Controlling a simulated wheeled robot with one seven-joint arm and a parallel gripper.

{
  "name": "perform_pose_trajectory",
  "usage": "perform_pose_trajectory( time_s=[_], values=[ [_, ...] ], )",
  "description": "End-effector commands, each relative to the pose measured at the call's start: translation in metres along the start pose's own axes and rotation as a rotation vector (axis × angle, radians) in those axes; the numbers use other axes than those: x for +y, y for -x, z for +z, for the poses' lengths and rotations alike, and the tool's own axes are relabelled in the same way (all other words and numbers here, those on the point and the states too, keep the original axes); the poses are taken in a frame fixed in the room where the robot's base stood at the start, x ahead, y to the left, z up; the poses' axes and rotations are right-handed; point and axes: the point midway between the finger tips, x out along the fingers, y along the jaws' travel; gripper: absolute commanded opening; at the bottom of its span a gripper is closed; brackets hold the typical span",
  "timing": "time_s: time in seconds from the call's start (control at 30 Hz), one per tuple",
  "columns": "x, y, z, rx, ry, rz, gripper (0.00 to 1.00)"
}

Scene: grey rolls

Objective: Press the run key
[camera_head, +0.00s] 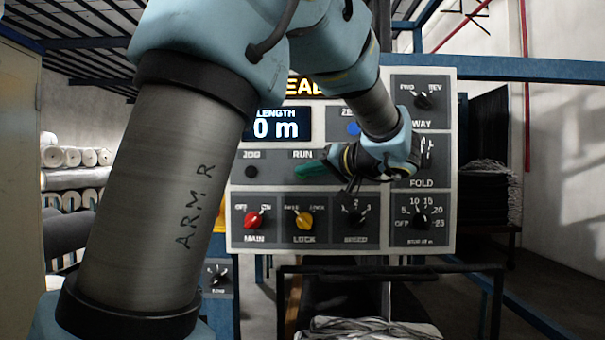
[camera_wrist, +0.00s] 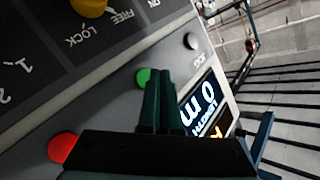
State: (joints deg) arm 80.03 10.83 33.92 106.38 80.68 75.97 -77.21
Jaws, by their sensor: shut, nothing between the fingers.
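The control panel (camera_head: 240,186) faces me in the head view, with a RUN label above my gripper's dark green fingers (camera_head: 298,172). The run key there is hidden behind the fingers. In the wrist view the round green run key (camera_wrist: 143,77) shows just left of the fingertips (camera_wrist: 161,73), partly covered by them. My gripper is shut and empty, its fingers pointing at the panel close to the key. I cannot tell whether they touch it. The display (camera_head: 276,125) reads LENGTH 0 m.
The JOG button (camera_head: 251,172) is left of the fingers. A red button (camera_wrist: 63,147) lies on the other side in the wrist view. Below are the red MAIN knob (camera_head: 253,218), yellow LOCK knob (camera_head: 304,220) and black SPEED knob (camera_head: 353,214). A blue button (camera_head: 354,128) is above.

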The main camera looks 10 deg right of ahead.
Motion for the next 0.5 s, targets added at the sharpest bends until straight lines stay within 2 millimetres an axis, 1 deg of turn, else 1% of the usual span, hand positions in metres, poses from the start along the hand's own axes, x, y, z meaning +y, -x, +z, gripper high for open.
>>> perform_pose_trajectory(
  time_s=[0.23, 0.5],
  values=[
    [0.0046, -0.0055, -0.0027, 0.0, 0.002, 0.0, 0.0],
    [0.0041, -0.0055, -0.0042, 0.0, 0.0, 0.0, 0.0]
  ],
)
